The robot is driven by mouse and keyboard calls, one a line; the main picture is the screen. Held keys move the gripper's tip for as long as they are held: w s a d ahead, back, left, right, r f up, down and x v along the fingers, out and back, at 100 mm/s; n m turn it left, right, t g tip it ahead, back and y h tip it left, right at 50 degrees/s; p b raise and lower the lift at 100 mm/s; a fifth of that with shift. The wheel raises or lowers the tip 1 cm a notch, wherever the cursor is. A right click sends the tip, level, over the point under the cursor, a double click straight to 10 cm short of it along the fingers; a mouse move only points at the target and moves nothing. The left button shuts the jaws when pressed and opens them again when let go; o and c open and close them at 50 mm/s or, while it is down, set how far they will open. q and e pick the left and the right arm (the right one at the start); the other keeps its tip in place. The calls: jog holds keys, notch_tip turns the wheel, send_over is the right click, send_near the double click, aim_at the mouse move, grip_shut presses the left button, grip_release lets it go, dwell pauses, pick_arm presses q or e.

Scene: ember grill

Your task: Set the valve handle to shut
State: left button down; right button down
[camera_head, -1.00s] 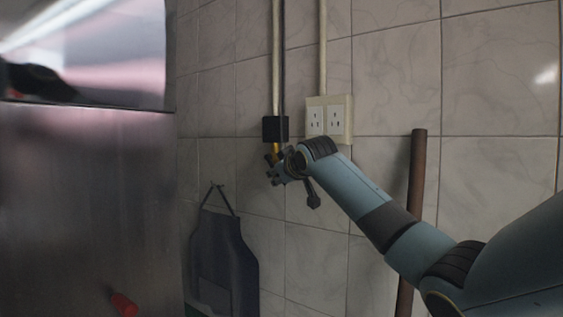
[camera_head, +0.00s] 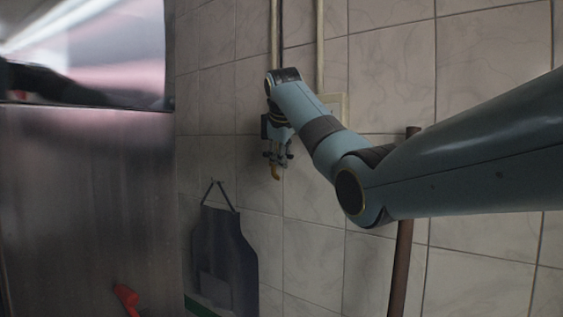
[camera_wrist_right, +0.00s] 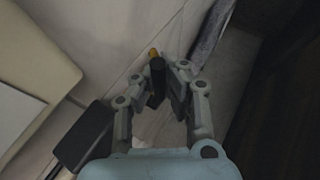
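The valve handle (camera_head: 275,172) shows as a small yellow piece hanging below a black box (camera_head: 264,126) on the tiled wall. Most of the valve is hidden by my right arm and gripper. My right gripper (camera_head: 277,157) points down at the handle, with its fingers on either side of the yellow piece. In the right wrist view, the handle's yellow end (camera_wrist_right: 153,52) shows just beyond the dark fingertips (camera_wrist_right: 168,85). The fingers are drawn partly together there; whether they touch the handle is unclear. My left gripper is not in view.
Pale pipes (camera_head: 320,45) run up the wall. A socket plate (camera_head: 338,104) is partly behind my right arm. A dark apron (camera_head: 224,250) hangs below left, and a brown pole (camera_head: 400,270) stands at right. A steel panel (camera_head: 85,210) with a red object (camera_head: 127,296) fills the left.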

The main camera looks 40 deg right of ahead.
jog(key=shift+r, duration=0.55)
jog(key=c, duration=1.6)
grip_release()
jog(key=shift+w, duration=0.1)
jog(key=shift+f, duration=0.15)
jog(key=v, duration=1.2)
jog(key=shift+a, duration=0.15)
